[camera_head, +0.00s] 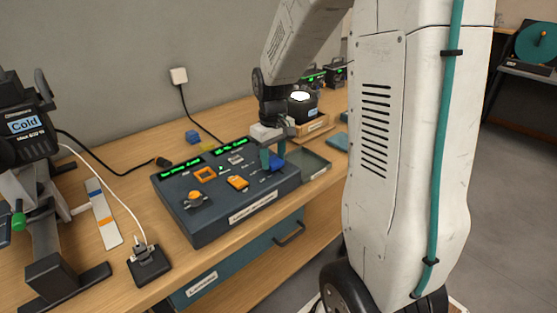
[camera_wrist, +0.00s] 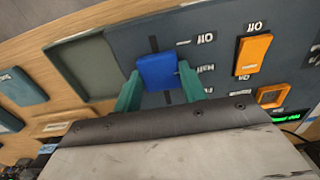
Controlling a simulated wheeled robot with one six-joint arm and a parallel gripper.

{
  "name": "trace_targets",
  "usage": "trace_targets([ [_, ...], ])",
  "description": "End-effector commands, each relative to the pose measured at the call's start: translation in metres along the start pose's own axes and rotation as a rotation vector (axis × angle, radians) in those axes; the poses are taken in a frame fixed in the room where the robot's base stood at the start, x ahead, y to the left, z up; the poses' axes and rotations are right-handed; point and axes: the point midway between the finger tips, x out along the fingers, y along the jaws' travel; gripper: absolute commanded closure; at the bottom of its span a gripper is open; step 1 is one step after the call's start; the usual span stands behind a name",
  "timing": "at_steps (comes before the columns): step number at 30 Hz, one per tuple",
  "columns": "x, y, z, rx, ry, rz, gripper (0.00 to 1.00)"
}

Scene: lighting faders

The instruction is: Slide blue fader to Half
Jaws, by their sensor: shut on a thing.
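The blue fader (camera_wrist: 157,72) sits on a dark slot in the control panel, between the two green fingers of my gripper (camera_wrist: 158,88) in the wrist view. My gripper is shut on it, with a finger at each side. In the head view the blue fader (camera_head: 277,162) shows beneath my gripper (camera_head: 273,160), which points down at the panel (camera_head: 222,203).
An orange switch (camera_wrist: 253,54) and an orange square frame (camera_wrist: 271,95) are beside the fader. An orange knob (camera_head: 194,197) stands on the panel's left. A shallow open tray (camera_head: 313,165) adjoins its right. A device marked "Cold" (camera_head: 26,125) stands far left.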

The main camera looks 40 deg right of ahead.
Motion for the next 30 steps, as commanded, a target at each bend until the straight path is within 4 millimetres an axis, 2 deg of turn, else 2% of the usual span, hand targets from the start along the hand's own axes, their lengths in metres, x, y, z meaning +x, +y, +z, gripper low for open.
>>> trace_targets([
  [1, 0.0, 0.0, -0.009, -0.002, 0.001, 0.001, 1.0],
  [3, 0.0, 0.0, -0.015, -0.001, 0.002, 0.001, 1.0],
  [10, 0.0, 0.0, -0.015, 0.0, 0.002, 0.001, 1.0],
  [11, 0.0, 0.0, -0.015, 0.0, 0.002, 0.001, 0.53],
  [12, 0.0, 0.0, -0.015, 0.0, 0.002, 0.001, 0.42],
  [13, 0.0, 0.0, -0.015, 0.0, 0.002, 0.001, 0.36],
  [23, -0.004, 0.0, -0.015, 0.0, 0.002, 0.001, 0.36],
  [30, -0.041, 0.0, -0.016, 0.0, 0.006, 0.003, 0.36],
])
